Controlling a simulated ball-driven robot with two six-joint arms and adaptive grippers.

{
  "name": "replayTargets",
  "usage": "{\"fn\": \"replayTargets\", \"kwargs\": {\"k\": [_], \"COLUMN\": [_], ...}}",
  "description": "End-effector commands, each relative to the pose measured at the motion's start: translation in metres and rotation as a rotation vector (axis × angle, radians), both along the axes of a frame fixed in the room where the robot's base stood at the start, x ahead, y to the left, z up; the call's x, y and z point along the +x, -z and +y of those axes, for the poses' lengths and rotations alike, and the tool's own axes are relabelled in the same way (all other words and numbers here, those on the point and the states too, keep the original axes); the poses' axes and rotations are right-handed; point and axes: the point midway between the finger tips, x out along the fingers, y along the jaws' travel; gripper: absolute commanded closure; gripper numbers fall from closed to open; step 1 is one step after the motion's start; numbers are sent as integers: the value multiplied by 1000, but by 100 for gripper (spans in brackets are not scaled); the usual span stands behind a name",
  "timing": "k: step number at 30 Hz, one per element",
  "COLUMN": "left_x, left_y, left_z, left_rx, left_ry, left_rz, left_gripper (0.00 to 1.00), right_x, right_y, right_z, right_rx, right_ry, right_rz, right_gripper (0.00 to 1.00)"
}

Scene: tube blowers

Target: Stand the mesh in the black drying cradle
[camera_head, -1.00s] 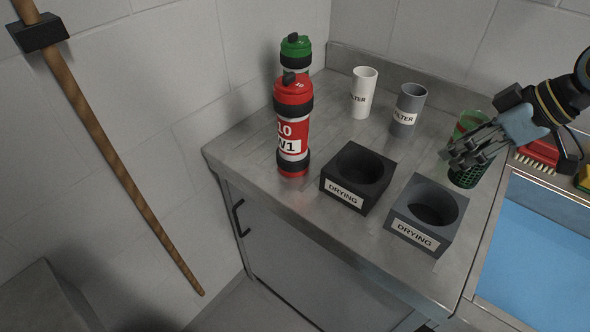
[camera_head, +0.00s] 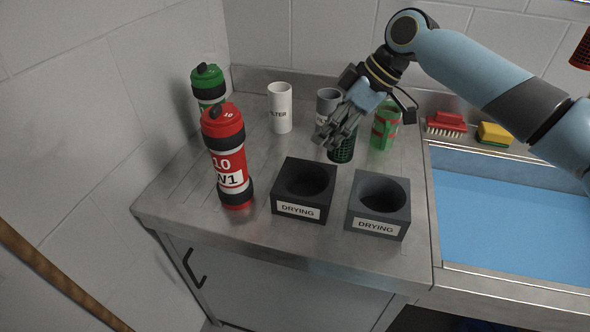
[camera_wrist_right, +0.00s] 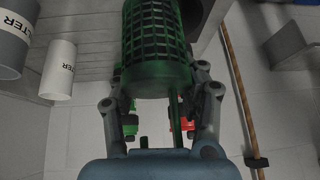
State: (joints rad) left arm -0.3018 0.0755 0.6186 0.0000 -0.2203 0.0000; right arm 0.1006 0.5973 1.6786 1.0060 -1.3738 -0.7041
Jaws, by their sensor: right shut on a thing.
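The dark green mesh (camera_head: 343,150) is a cylinder hanging below my right gripper (camera_head: 333,136). The gripper is shut on its upper part. In the right wrist view, the mesh (camera_wrist_right: 156,42) sits between the fingers of the gripper (camera_wrist_right: 160,90). The mesh is just behind the cradles in the head view, apart from both openings. The black drying cradle (camera_head: 289,209) is a block with a round hole and a DRYING label, and its hole looks empty. My left gripper is out of view.
A greyer drying cradle (camera_head: 379,227) stands to the right. A red bottle (camera_head: 229,165) and green bottle (camera_head: 208,88) stand left. White (camera_head: 280,108) and grey (camera_head: 327,100) filter cups and a green container (camera_head: 385,125) stand behind. A blue basin (camera_head: 500,220) lies right.

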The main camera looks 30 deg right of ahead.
Motion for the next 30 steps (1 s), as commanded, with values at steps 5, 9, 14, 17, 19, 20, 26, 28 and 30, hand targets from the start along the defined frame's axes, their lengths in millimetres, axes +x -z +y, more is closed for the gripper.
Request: {"fn": "replayTargets", "kwargs": {"k": [5,9,14,17,19,20,26,28,30], "left_x": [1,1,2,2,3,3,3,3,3], "left_y": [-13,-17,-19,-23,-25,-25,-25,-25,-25], "left_z": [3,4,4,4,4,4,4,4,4], "left_rx": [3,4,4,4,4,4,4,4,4], "left_ry": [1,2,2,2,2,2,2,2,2], "left_rz": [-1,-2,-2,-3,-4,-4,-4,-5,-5], "left_gripper": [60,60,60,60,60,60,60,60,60], "right_x": [18,27,29,28,29,29,29,29,29], "right_y": [23,36,47,63,73,76,82,82,82], "right_z": [42,59,64,64,64,64,64,64,64], "right_rx": [7,2,0,-1,0,0,-2,-2,-2], "right_ry": [1,0,1,1,2,0,0,0,0], "right_rz": [0,1,3,5,3,2,0,0,0], "right_gripper": [100,100,100,100,100,100,100,100,100]}}
